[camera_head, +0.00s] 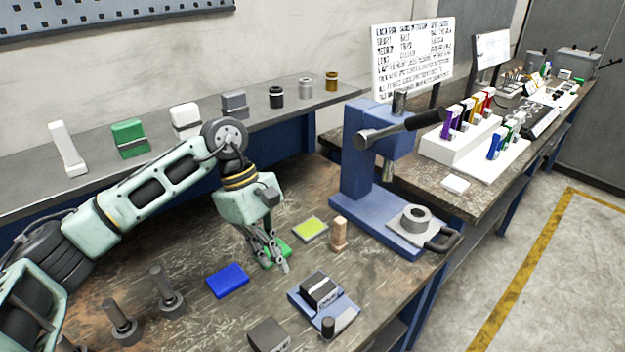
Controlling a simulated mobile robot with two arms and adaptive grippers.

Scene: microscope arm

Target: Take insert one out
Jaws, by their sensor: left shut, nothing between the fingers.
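My left gripper (276,264) reaches in from the left and points down over the workbench. Its fingers are together and empty, in front of a small green pad (287,247) that they partly hide. I cannot tell whether they touch it. No label shows which piece is insert one. A blue fixture (343,309) with a dark and silver block (320,290) on it stands to the right of the gripper. A blue arbor press (359,180) stands farther right, with a grey ring (415,217) on its base plate. My right gripper is not in view.
A blue pad (227,281), a yellow-green pad (310,229) and a wooden peg (339,233) surround the gripper. Dark upright pegs (168,295) stand at front left. A back shelf (90,182) carries several blocks. A white rack (462,140) with colored pieces stands at right.

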